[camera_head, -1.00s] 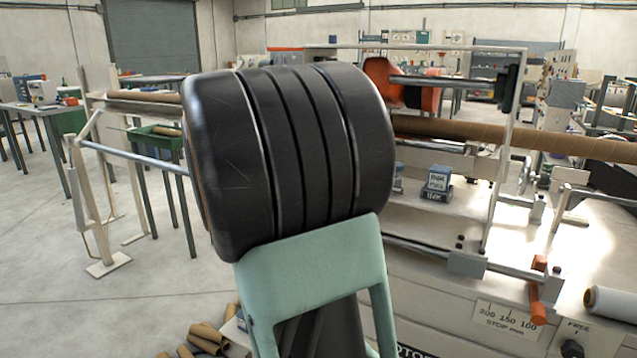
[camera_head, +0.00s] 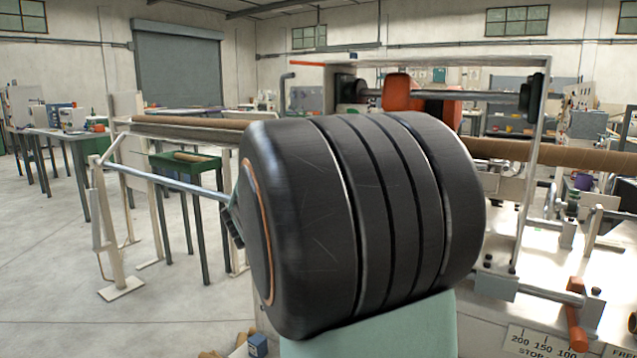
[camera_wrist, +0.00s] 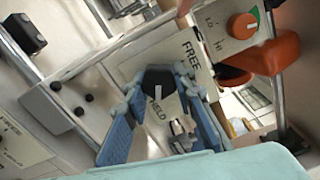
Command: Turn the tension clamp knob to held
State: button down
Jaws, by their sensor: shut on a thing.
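In the wrist view, a black knob (camera_wrist: 157,79) sits on a pale panel (camera_wrist: 128,66) lettered FREE and HELD. A short white mark on the knob runs toward the HELD lettering, which is beside the knob. My gripper (camera_wrist: 160,84) has blue fingers, one on each side of the knob, and is shut on it. The fingertips partly cover the knob's sides. In the head view my large black arm joint hides the knob and the gripper's fingers.
In the wrist view, an orange dial (camera_wrist: 243,26) on another pale plate and an orange-red part (camera_wrist: 275,55) lie at the upper right. A metal rail and a block (camera_wrist: 55,95) are at the left. In the head view, a cardboard tube (camera_head: 560,153) extends right behind my arm.

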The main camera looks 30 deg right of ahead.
jog(key=c, duration=1.6)
grip_release()
jog(key=v, duration=1.2)
jog(key=shift+f, duration=0.1)
